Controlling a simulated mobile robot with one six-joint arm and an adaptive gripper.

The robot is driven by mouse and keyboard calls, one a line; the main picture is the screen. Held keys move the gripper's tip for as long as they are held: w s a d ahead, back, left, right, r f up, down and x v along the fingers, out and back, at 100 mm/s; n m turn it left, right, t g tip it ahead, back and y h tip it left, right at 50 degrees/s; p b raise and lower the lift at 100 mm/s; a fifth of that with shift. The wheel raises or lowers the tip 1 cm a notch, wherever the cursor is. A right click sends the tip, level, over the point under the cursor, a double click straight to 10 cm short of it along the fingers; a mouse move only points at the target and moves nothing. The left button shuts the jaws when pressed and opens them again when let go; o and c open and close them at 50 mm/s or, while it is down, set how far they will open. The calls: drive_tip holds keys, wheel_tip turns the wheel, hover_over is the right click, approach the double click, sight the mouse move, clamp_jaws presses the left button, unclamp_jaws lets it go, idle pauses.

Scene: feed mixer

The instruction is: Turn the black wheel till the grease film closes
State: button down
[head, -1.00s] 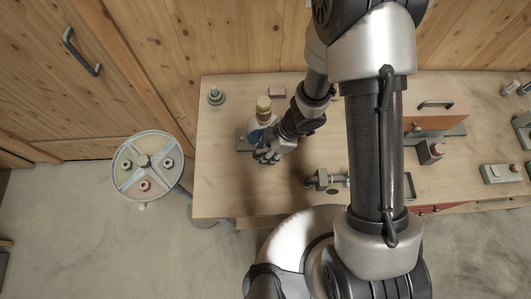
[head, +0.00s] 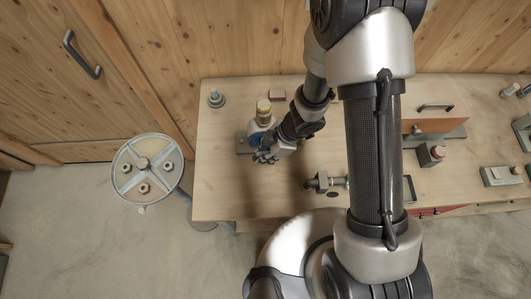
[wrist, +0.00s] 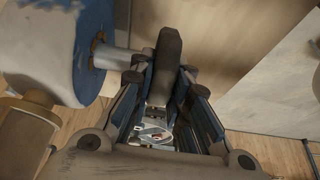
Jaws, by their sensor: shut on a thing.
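A blue and white housing with a yellowish cap (head: 263,107) stands on the bench at its left part. In the wrist view the blue and white housing (wrist: 65,45) fills the upper left, and a pale metal shaft runs from it to the black wheel (wrist: 169,52), seen edge-on. My gripper (wrist: 165,82) has its two fingers on either side of the wheel and is shut on it. In the head view my gripper (head: 266,157) is just in front of the housing and hides the wheel. I cannot make out the grease film in either view.
A round divided tray (head: 148,168) with several nuts stands left of the bench (head: 225,190). A metal fitting (head: 322,182) lies right of my gripper. The bench's front left is clear.

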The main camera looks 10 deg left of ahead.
drive_tip(key=shift+r, duration=0.1)
drive_tip(key=shift+s+a+r+h+p, duration=0.15)
drive_tip(key=shift+h+p, duration=0.25)
drive_tip(key=shift+p, duration=1.1)
drive_tip(key=shift+f+h, duration=0.2)
drive_tip(key=shift+h, duration=0.1)
drive_tip(key=c, duration=1.5)
unclamp_jaws()
